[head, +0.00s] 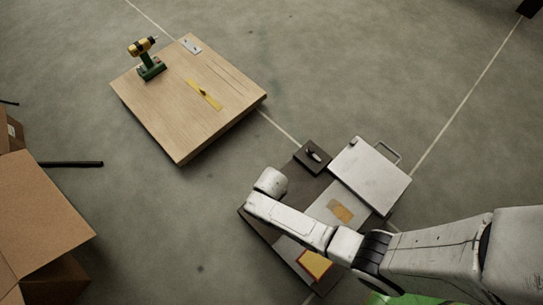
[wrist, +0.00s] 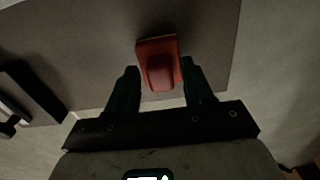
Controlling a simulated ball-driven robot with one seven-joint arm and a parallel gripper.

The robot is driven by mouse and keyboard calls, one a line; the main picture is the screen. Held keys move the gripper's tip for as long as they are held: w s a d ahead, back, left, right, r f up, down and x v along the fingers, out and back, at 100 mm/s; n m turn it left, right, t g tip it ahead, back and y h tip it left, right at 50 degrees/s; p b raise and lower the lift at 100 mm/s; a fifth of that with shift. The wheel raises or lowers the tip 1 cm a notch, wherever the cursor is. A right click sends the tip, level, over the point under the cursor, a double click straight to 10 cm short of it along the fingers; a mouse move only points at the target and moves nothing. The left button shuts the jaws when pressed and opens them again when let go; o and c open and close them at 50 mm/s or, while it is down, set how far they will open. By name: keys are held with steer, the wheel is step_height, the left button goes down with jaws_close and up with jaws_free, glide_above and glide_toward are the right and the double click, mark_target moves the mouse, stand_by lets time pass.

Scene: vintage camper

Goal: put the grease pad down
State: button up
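A red block-like thing (wrist: 158,62), which looks to be the grease pad, is between the fingertips of my gripper (wrist: 160,75) in the wrist view. The dark green fingers lie against its left and right sides, so my gripper appears shut on it. A grey-brown surface (wrist: 70,40) is behind it; I cannot tell whether the pad touches it. In the head view my arm hides the gripper and the pad above the dark low table (head: 262,221).
The low table holds a silver case (head: 370,172), a black block (head: 312,156), a tan pad (head: 340,211) and an orange-edged piece (head: 314,263). A wooden table (head: 165,110) with a drill (head: 148,62) stands at the upper left. Cardboard boxes (head: 40,205) are at the left.

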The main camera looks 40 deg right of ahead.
step_height(320, 180, up, 12)
steer(key=p, duration=0.7)
steer(key=shift+t, duration=0.5)
steer(key=s+d+r, duration=0.2)
steer(key=s+r, duration=0.1)
steer(key=r, duration=0.4)
steer(key=s+d+r, duration=0.3)
steer(key=s+r, duration=0.1)
steer(key=r, duration=0.3)
steer(key=s+d+r, duration=0.2)
steer(key=s+r, duration=0.2)
steer(key=r, duration=0.3)
steer(key=shift+d, duration=0.4)
